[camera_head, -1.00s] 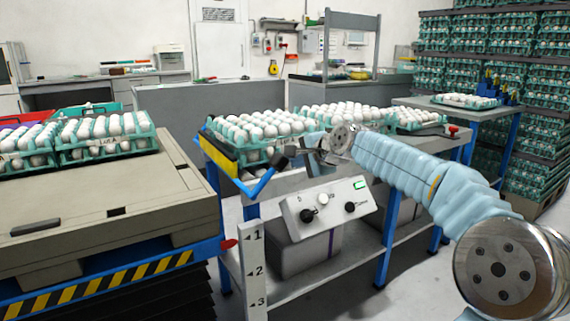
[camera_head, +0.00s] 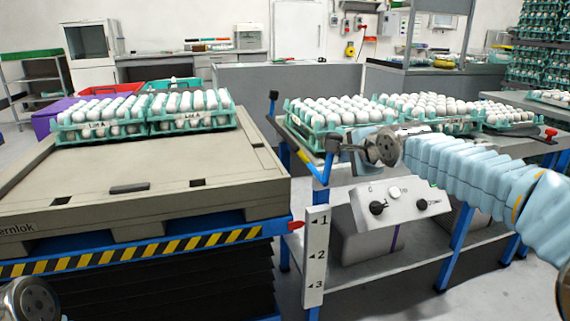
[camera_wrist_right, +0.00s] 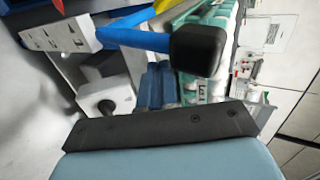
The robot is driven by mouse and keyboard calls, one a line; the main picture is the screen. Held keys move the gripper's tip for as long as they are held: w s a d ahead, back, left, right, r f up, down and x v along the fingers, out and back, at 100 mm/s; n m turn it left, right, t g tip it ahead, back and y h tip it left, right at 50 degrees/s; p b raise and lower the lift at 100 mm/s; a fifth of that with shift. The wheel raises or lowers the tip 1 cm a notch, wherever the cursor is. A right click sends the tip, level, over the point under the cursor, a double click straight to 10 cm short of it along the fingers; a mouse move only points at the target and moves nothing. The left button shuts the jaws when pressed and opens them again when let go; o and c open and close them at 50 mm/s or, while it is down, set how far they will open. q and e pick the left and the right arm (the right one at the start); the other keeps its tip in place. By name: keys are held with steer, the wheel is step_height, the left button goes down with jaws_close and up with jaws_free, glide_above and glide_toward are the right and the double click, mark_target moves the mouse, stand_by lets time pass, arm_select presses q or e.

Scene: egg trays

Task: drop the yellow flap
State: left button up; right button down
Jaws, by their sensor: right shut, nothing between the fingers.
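The yellow flap (camera_head: 305,157) is at the left end of the egg table and shows only as a thin yellow strip, nearly edge-on. Its blue lever (camera_head: 321,172) rises to a black knob (camera_head: 332,145). My right gripper (camera_head: 340,142) is shut and empty, beside this knob; I cannot tell whether they touch. In the right wrist view the black knob (camera_wrist_right: 198,48) and blue lever (camera_wrist_right: 132,38) are large and close, with a bit of yellow flap (camera_wrist_right: 130,20) behind. My left gripper is out of view.
Egg trays (camera_head: 325,121) stand on the table behind the lever. A control box (camera_head: 393,207) hangs below my right wrist. A grey pallet platform (camera_head: 140,185) with more egg trays stands left, separated by a narrow gap. A white numbered post (camera_head: 316,255) stands under the lever.

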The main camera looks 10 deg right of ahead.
steer(key=a+b, duration=0.1)
steer(key=a, duration=0.1)
steer(key=a+b, duration=0.2)
steer(key=a, duration=0.1)
steer(key=shift+s+a, duration=0.2)
steer(key=shift+a, duration=0.05)
steer(key=s+d+b, duration=0.2)
steer(key=s+b, duration=0.2)
steer(key=s, duration=0.5)
steer(key=shift+s+d, duration=0.4)
